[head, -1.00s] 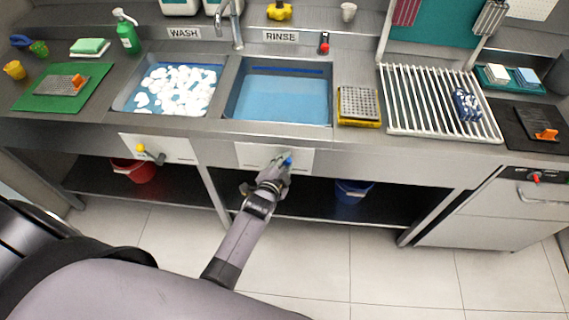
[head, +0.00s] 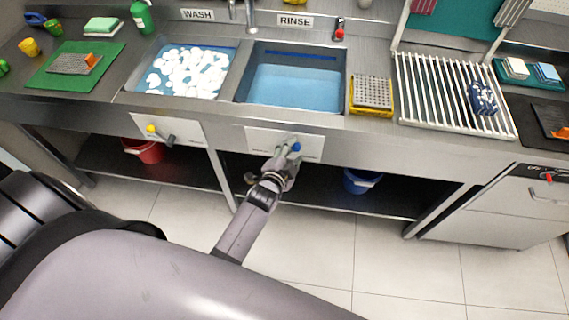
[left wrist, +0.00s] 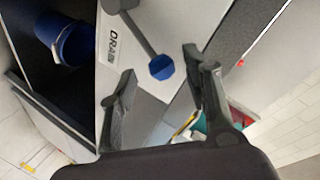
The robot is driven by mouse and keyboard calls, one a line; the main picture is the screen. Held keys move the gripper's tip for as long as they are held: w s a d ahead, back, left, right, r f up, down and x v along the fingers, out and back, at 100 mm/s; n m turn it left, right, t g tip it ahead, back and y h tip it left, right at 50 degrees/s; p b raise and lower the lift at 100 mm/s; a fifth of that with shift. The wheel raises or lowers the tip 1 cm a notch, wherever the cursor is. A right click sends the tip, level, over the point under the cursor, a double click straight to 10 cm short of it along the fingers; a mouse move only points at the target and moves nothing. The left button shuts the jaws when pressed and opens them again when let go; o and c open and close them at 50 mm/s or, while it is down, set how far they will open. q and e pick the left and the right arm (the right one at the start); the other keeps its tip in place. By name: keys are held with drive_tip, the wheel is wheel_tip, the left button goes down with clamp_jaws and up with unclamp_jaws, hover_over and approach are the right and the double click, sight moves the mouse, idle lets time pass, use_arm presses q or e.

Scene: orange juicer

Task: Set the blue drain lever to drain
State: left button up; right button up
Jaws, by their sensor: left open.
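The drain lever has a blue knob (head: 296,147) and sits on a white panel (head: 311,150) on the counter front, below the rinse basin (head: 297,84). In the left wrist view, its grey shaft runs down from a round hub to the blue knob (left wrist: 161,67). The word DRAIN (left wrist: 113,45) is printed on the panel beside the shaft. My left gripper (head: 286,158) is at the lever and partly covers it in the head view. In the left wrist view, its open fingers (left wrist: 160,62) lie on either side of the knob; contact cannot be told. My right gripper is not in view.
A second lever with a yellow knob (head: 151,129) is below the wash basin to the left. A blue bucket (head: 361,181) and a red bucket (head: 146,151) stand on the lower shelf. A drying rack (head: 437,90) is on the counter at right.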

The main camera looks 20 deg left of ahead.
use_arm(q)
drive_tip(key=v, duration=0.9)
drive_tip(key=shift+s+r, duration=0.15)
drive_tip(key=shift+s, duration=0.25)
drive_tip(key=s+d+f+n+g+h+b, duration=0.1)
drive_tip(key=s+d+f+n+g, duration=0.15)
drive_tip(key=s+f, duration=0.7)
drive_tip(key=s+d+f+n+g+h+b, duration=0.1)
drive_tip(key=s+f+g, duration=0.15)
drive_tip(key=f, duration=1.35)
drive_tip(key=s+a+f+n+g, duration=0.2)
drive_tip(key=s+f, duration=0.6)
drive_tip(key=s, duration=0.4)
drive_tip(key=s+a+f+n+g+y+b, duration=0.1)
drive_tip(key=s+a+f+g, duration=0.3)
drive_tip(key=s+f, duration=0.4)
drive_tip(key=s+n+g, duration=0.1)
drive_tip(key=s, duration=0.4)
drive_tip(key=shift+a+g+b, duration=0.3)
drive_tip(key=shift+a, duration=0.05)
drive_tip(key=shift+w+f, duration=0.1)
drive_tip(key=shift+f, duration=0.05)
